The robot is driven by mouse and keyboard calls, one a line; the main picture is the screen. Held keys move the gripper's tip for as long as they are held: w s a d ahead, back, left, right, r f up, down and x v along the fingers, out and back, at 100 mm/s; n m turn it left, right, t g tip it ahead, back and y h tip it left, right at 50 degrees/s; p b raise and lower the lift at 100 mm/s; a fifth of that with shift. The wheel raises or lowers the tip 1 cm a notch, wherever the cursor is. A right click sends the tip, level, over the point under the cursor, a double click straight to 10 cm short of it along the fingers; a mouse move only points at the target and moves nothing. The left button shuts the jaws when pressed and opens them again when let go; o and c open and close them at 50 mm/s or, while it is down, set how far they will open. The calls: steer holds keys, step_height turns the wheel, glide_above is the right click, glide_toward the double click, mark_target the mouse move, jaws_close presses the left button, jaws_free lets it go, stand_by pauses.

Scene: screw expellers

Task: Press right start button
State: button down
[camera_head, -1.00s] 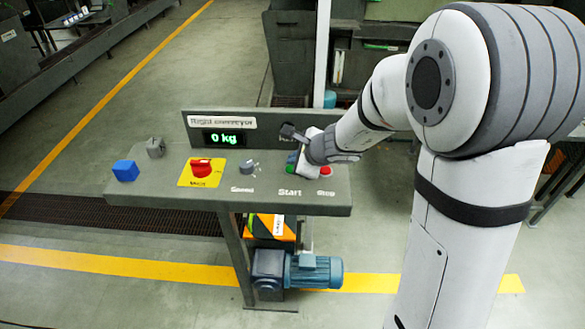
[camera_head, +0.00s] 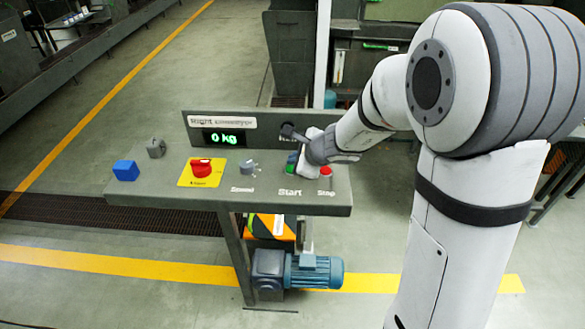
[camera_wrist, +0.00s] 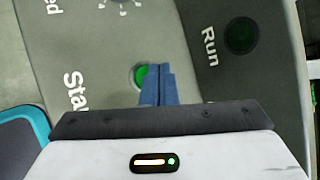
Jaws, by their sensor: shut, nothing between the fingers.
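The green start button (camera_head: 290,170) sits above the word "Start" on the right conveyor panel, with my gripper just above and behind it. In the wrist view the green start button (camera_wrist: 138,76) is partly hidden behind my gripper's blue fingertips (camera_wrist: 158,82). My gripper (camera_head: 292,158) is shut and empty, pointing down at the panel. I cannot tell whether the fingertips touch the button. The sign reads "Right conveyor" and the display (camera_head: 224,138) shows 0 kg. The Run lamp (camera_wrist: 241,36) looks dark green.
A red stop button (camera_head: 325,171) is close to the right of the start button. A grey speed knob (camera_head: 248,168) and a red emergency knob (camera_head: 201,167) on a yellow plate are to the left.

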steer(key=shift+f, duration=0.1)
steer(key=shift+f+b, duration=0.3)
steer(key=shift+b, duration=0.25)
steer(key=shift+f+b, duration=0.45)
steer(key=shift+b, duration=0.1)
stand_by(0.5)
steer(key=shift+r+p, duration=0.7)
steer(key=shift+r, duration=0.15)
step_height(320, 180, up, 5)
steer(key=p, duration=0.4)
steer(key=shift+r, duration=0.1)
stand_by(0.9)
